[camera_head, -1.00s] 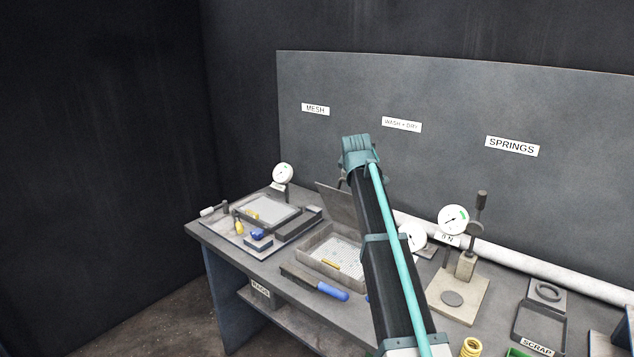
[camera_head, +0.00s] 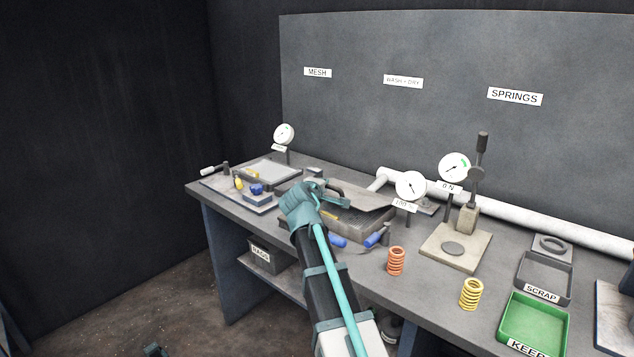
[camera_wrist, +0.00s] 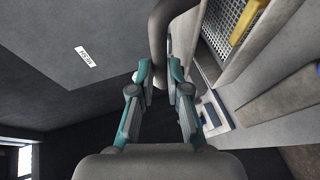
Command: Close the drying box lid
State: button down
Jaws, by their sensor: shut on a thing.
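The drying box (camera_head: 345,230) is a low grey box in the middle of the bench. Its flat grey lid (camera_head: 362,198) is tilted low over it, with a gap at the front edge. My gripper (camera_head: 322,190) is at the lid's handle, above the box's left part. In the wrist view my gripper (camera_wrist: 160,75) has its teal fingers shut on the dark curved handle (camera_wrist: 157,40). The mesh floor (camera_wrist: 228,25) of the box and a yellow bar (camera_wrist: 249,21) show at upper right there. My arm hides part of the box front.
Blue-handled tools (camera_head: 375,238) lie in front of the box. A round gauge (camera_head: 410,186) stands close on its right, and a spring tester (camera_head: 466,218) beyond. An orange spring (camera_head: 396,261) and a yellow spring (camera_head: 471,294) stand at front right. A mesh tray (camera_head: 268,173) is on the left.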

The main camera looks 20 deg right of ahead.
jog(key=shift+s+a+f, duration=0.15)
jog(key=shift+a+f, duration=0.05)
jog(key=shift+f, duration=0.5)
jog(key=c, duration=1.2)
grip_release()
jog(key=shift+o, duration=0.2)
jog(key=v, duration=1.2)
